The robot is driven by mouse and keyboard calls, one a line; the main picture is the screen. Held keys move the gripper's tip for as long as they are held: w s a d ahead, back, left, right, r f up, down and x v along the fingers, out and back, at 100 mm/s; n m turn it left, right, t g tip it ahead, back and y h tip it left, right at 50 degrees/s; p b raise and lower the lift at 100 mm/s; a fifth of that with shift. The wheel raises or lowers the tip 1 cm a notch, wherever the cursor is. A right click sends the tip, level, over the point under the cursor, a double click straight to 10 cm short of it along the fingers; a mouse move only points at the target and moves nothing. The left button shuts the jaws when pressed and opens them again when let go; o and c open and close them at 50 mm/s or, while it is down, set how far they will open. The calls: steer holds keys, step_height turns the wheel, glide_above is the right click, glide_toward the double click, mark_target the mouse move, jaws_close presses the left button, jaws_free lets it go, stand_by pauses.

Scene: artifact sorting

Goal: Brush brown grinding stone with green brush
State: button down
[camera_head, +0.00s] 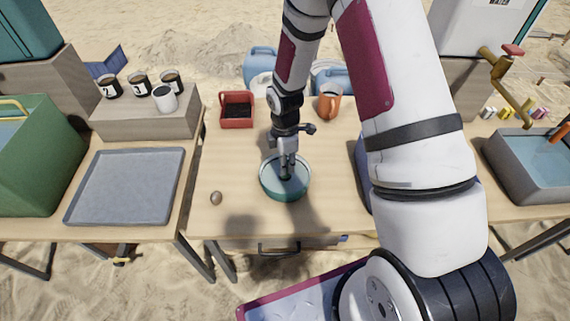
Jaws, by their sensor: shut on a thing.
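My gripper (287,169) points down over a round teal dish (267,189) on the middle table. Its fingers reach inside the dish's rim and are shut on a small dark thing, mostly hidden, that I cannot identify. A small brown roundish object (216,198) lies on the table to the left of the dish, apart from it. It may be the brown grinding stone, but it is too small to tell. I cannot make out a green brush.
A red bin (237,117) and an orange mug (329,106) stand behind the dish. A grey tray (125,187) lies on the left table. A grey water basin (512,165) is at right. My arm hides part of the table's right side.

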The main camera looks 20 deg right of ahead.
steer(key=shift+w+d, duration=0.15)
steer(key=shift+w, duration=0.3)
steer(key=shift+s+a+p, duration=0.15)
steer(key=shift+s+p, duration=0.05)
steer(key=shift+s, duration=0.3)
steer(key=shift+s+a+p, duration=0.15)
steer(key=shift+s+p, duration=0.05)
steer(key=shift+s, duration=0.3)
steer(key=shift+w+d+f+b, duration=0.15)
steer(key=shift+w+b, duration=0.15)
steer(key=shift+w, duration=0.2)
steer(key=shift+w+d+r+b, duration=0.15)
steer(key=shift+w+b, duration=0.15)
steer(key=shift+w, duration=0.2)
steer(key=shift+s+a+p, duration=0.15)
steer(key=shift+s+p, duration=0.15)
steer(key=shift+s, duration=0.25)
steer(key=shift+s+a+p, duration=0.15)
steer(key=shift+s+p, duration=0.15)
steer(key=shift+s, duration=0.2)
steer(key=shift+r+p, duration=2.05)
steer(key=shift+r, duration=2.5)
